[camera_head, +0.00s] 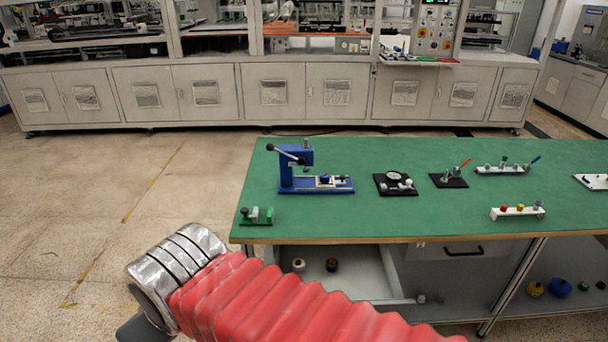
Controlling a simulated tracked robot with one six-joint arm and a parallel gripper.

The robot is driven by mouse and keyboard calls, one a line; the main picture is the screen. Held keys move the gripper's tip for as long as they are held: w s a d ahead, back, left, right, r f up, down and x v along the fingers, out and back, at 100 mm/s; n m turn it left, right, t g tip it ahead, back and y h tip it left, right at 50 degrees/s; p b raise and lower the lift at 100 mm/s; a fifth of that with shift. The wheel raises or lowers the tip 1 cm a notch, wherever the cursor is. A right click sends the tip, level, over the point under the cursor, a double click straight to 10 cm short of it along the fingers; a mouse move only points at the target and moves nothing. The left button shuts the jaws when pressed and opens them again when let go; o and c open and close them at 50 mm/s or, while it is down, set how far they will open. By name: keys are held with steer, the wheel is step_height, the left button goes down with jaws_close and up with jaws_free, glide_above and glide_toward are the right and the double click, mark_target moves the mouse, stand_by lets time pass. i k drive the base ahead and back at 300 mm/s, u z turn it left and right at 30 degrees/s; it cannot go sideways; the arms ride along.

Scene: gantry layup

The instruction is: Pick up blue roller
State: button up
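A small tool with a blue handle (536,158) stands tilted at the right end of a white rack (490,170), at the back right of the green table. It may be the blue roller, but it is too small to tell. A blue round object (560,288) lies on the shelf under the table at the right. My arm, with a red bellows sleeve and a silver joint, crosses the lower left in front of the table. My gripper's fingers are not visible. The arm is well apart from the blue-handled tool.
A blue press (310,178) stands on the green table (425,215) at the left. A small green fixture (256,216), black fixtures (396,185) and a white rack of coloured knobs (517,210) are also there. The floor left of the table is clear.

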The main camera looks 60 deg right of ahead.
mark_target(323, 180)
steer(key=z, duration=0.15)
steer(key=i, duration=0.75)
steer(key=z, duration=0.8)
steer(key=i, duration=0.45)
steer(key=z, duration=0.3)
